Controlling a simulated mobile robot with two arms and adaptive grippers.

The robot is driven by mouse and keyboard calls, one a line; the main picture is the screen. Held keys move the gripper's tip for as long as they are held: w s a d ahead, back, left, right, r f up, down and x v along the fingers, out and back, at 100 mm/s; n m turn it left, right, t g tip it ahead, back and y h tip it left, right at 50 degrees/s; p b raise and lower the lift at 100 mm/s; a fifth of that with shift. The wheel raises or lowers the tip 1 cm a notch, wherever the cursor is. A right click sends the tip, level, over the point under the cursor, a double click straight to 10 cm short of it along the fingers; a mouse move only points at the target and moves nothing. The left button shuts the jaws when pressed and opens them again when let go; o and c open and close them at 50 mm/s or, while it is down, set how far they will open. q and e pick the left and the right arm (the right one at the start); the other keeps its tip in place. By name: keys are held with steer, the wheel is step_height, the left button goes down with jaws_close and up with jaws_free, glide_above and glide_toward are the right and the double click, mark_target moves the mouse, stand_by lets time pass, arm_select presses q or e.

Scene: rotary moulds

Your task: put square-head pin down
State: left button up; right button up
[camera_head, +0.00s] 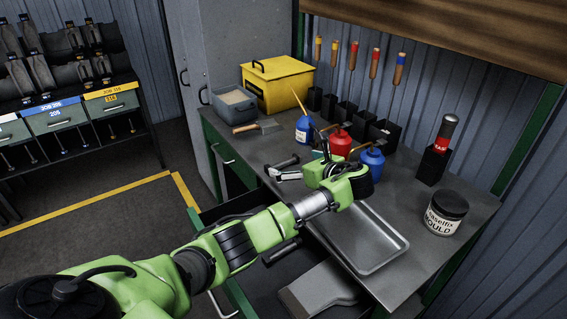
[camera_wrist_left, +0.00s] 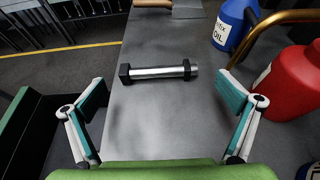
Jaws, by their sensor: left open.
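The square-head pin (camera_wrist_left: 158,72), a silver rod with a black square head at one end and a dark collar near the other, lies on its side on the grey bench top (camera_wrist_left: 150,115) in the left wrist view. In the head view the pin (camera_head: 282,164) shows small just beyond my left gripper (camera_head: 303,165). My left gripper is open and empty; in the left wrist view its fingers (camera_wrist_left: 164,92) stand wide apart, with the pin ahead between them and not touched. My right gripper is in neither view.
Blue (camera_head: 304,130) and red (camera_head: 340,142) oil cans and another blue can (camera_head: 372,162) stand close right of the gripper. An empty metal tray (camera_head: 395,248) lies nearer. A scraper (camera_head: 256,127), grey bin (camera_head: 234,104) and yellow box (camera_head: 279,82) are farther back.

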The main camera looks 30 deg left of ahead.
mark_target(282, 160)
arm_select(q)
steer(key=shift+w+a+f, duration=0.2)
steer(key=shift+a, duration=0.3)
steer(key=shift+w+a+f, duration=0.2)
steer(key=shift+w+a, duration=0.05)
steer(key=shift+a, duration=0.25)
steer(key=x, duration=0.3)
steer(key=shift+a+f+p, duration=0.15)
steer(key=shift+a+p, duration=0.15)
steer(key=shift+w+a+f, duration=0.15)
steer(key=shift+a+f, duration=0.05)
steer(key=shift+a, duration=0.15)
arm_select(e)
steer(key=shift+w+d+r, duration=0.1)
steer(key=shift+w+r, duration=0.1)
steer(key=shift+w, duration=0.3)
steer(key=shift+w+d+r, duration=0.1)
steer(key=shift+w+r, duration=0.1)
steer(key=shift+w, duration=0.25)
arm_select(q)
steer(key=c, duration=1.3)
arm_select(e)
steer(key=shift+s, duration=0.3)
arm_select(q)
steer(key=shift+r, duration=0.1)
